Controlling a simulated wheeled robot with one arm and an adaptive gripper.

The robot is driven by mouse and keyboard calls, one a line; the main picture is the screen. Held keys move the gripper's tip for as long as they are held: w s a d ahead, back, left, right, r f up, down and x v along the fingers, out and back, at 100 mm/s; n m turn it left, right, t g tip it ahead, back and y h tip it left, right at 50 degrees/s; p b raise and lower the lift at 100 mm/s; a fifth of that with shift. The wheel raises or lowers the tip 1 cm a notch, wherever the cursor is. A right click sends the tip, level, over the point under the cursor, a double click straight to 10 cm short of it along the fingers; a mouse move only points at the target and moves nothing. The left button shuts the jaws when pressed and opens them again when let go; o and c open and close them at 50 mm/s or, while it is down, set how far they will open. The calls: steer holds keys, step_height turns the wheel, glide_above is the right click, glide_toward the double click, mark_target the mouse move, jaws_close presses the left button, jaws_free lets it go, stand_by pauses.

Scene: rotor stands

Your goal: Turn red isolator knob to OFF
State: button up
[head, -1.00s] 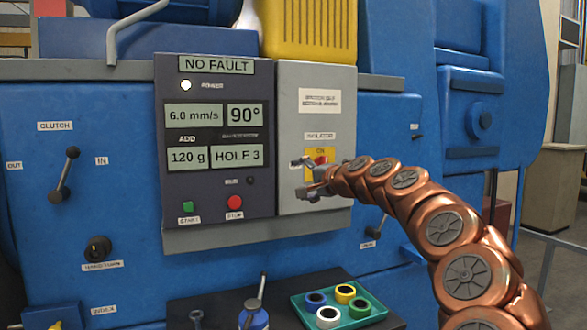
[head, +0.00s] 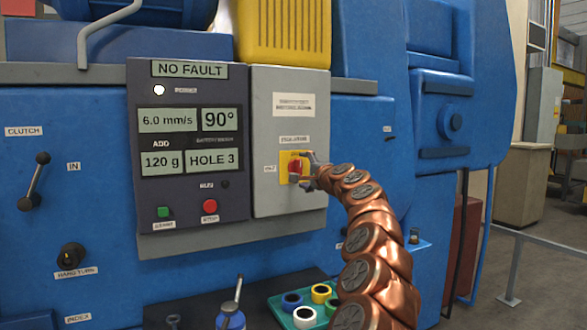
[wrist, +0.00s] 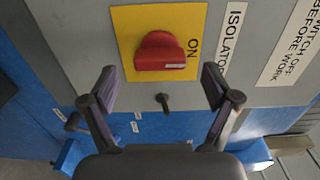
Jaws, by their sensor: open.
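The red isolator knob (head: 294,167) sits on a yellow plate (wrist: 125,30) on the grey switch box (head: 262,125). In the wrist view the red knob (wrist: 160,53) is whole, with its white mark on the side towards the word ON. My gripper (head: 307,169) is at the knob in the head view, coming from the right. In the wrist view my gripper (wrist: 159,85) is open and empty. Its two fingers stand wide apart below the knob in the picture, one towards each side, with no contact visible.
The dark control panel (head: 190,205) shows NO FAULT and has a green and a red button. A green tray (head: 283,305) with coloured rings and a blue bottle (head: 230,318) stand below. A small black lever (wrist: 163,101) shows beyond my fingers. A grey rail (head: 545,240) is at the right.

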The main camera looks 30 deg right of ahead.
mark_target(301, 169)
steer(key=shift+w+d+p, duration=0.15)
steer(key=shift+w+p, duration=0.2)
steer(key=shift+w, duration=0.45)
steer(key=shift+w+d+p, duration=0.15)
steer(key=shift+w+p, duration=0.2)
steer(key=shift+w, duration=1.05)
steer(key=shift+c, duration=0.3)
